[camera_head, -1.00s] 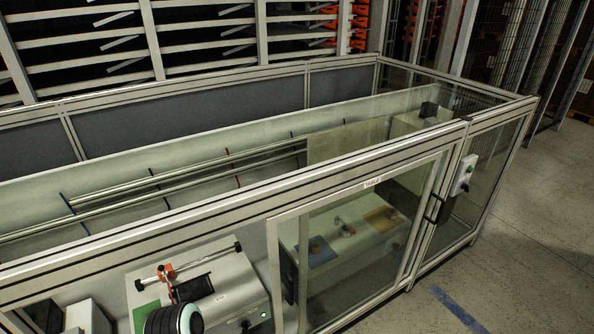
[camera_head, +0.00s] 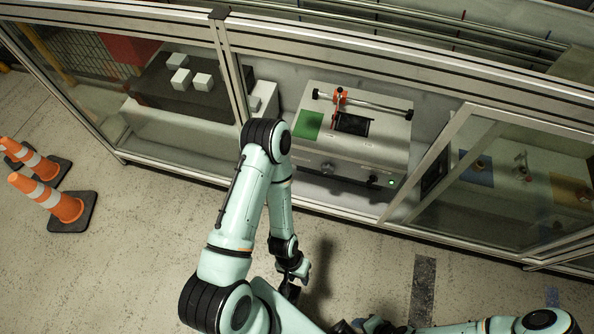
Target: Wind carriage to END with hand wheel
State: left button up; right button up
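A grey machine box (camera_head: 385,105) stands behind the enclosure frame. On its top a bar (camera_head: 375,103) with dark ends carries an orange part (camera_head: 339,95), nearer the bar's left end; this looks like the carriage. On the front face is a round grey knob (camera_head: 327,168), perhaps the hand wheel, and a dark knob (camera_head: 373,179). The END marking is not readable. My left gripper (camera_head: 291,288) hangs low over the floor, outside the enclosure and apart from the box; its fingers are too small and dark to judge. My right arm shows at the bottom edge; its gripper is unclear.
A green pad (camera_head: 308,125) lies on the box top. White cubes (camera_head: 202,82) sit on a dark block at left. Traffic cones (camera_head: 50,197) stand on the floor at far left. A glazed panel is at right.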

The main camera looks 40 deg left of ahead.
aim_at(328, 169)
jog(key=u, duration=1)
jog(key=i+j+u, duration=0.3)
jog(key=i+j, duration=0.35)
jog(key=j, duration=0.2)
